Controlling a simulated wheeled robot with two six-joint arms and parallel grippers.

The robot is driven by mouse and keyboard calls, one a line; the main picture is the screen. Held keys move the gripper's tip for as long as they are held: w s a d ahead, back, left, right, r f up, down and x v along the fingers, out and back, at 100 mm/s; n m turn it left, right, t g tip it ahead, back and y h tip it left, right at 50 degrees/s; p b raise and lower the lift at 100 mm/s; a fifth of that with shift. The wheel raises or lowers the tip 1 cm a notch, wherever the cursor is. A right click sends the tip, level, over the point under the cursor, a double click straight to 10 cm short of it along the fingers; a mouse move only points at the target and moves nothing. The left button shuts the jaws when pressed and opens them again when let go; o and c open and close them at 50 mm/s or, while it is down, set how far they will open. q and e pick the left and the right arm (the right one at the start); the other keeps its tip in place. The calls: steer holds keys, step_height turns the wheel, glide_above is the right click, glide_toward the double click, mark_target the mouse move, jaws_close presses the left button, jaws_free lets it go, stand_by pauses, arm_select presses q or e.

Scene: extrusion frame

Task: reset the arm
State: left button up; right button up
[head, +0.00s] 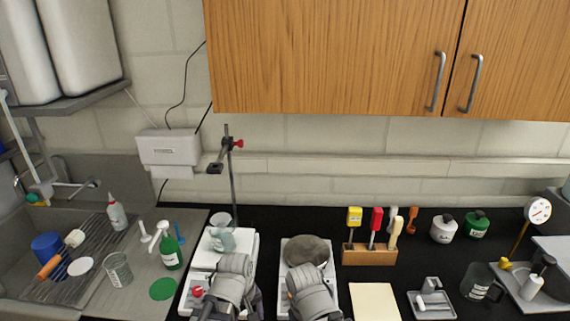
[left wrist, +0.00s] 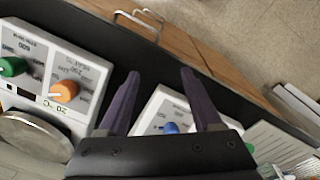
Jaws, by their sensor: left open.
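My left gripper (left wrist: 161,76) shows in the left wrist view, its two dark purple fingers spread apart with nothing held between them. The fingers hang over the counter's dark front part, near a white device with a blue knob (left wrist: 171,127); I cannot tell the height. In the head view, my two grey arms come up from the bottom edge, the left one (head: 235,280) in front of one white hotplate and the right one (head: 312,292) in front of another. Neither gripper's fingers can be made out there. My right gripper is not in view.
A hotplate (left wrist: 60,82) with green and orange knobs stands left in the wrist view. In the head view, a clamp stand (head: 233,185) rises behind the left hotplate. A wooden tool block (head: 369,255) and bottles (head: 444,229) stand right; a sink with rack (head: 84,262) lies left.

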arm_select(q)
steer(key=s+d+f+m+y+b, duration=0.1)
steer(key=s+d+f+m+b, duration=0.1)
steer(key=m, duration=0.8)
steer(key=shift+s+d+f+g+y+b, duration=0.4)
steer(key=shift+s+d+f, duration=0.55)
steer(key=shift+s, duration=0.65)
arm_select(e)
steer(key=shift+f, duration=2)
